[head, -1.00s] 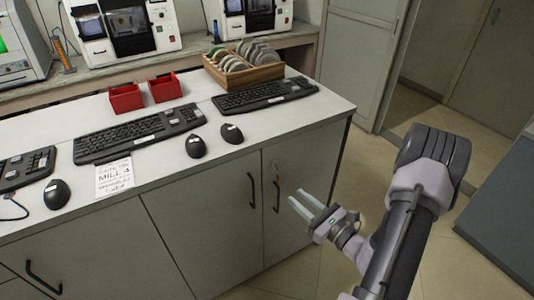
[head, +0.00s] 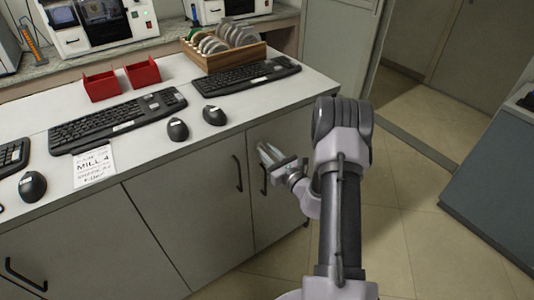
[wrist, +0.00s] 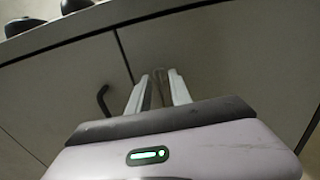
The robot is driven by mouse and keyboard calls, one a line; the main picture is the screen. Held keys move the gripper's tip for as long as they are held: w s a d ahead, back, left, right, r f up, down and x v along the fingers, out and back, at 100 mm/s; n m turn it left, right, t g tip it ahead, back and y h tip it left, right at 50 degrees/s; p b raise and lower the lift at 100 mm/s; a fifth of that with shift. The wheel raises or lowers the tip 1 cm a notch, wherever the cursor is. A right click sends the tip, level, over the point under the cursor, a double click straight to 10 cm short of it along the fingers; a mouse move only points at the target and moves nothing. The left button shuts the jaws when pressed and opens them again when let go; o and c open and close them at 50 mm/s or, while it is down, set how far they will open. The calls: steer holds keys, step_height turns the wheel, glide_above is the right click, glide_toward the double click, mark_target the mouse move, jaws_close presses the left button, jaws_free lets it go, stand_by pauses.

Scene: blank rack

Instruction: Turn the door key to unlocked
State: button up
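My gripper (head: 268,152) is in front of the upper part of the right cabinet door (head: 285,215). Its two pale fingers are apart and point at the door. In the wrist view my gripper (wrist: 160,80) also shows a gap between the fingers. A thin greyish-brown shape shows in that gap, but I cannot tell whether it is the key. The key and its lock are not clear in either view; the fingers cover that spot in the head view. I cannot tell whether the fingers touch anything.
A dark handle (head: 238,173) is on the door to the left, and another (head: 264,180) is just below my fingers. The white counter (head: 225,112) above holds keyboards, mice, red bins and a wooden rack (head: 228,60). The floor (head: 400,235) to the right is clear.

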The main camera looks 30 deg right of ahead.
jaws_close()
stand_by(1.4)
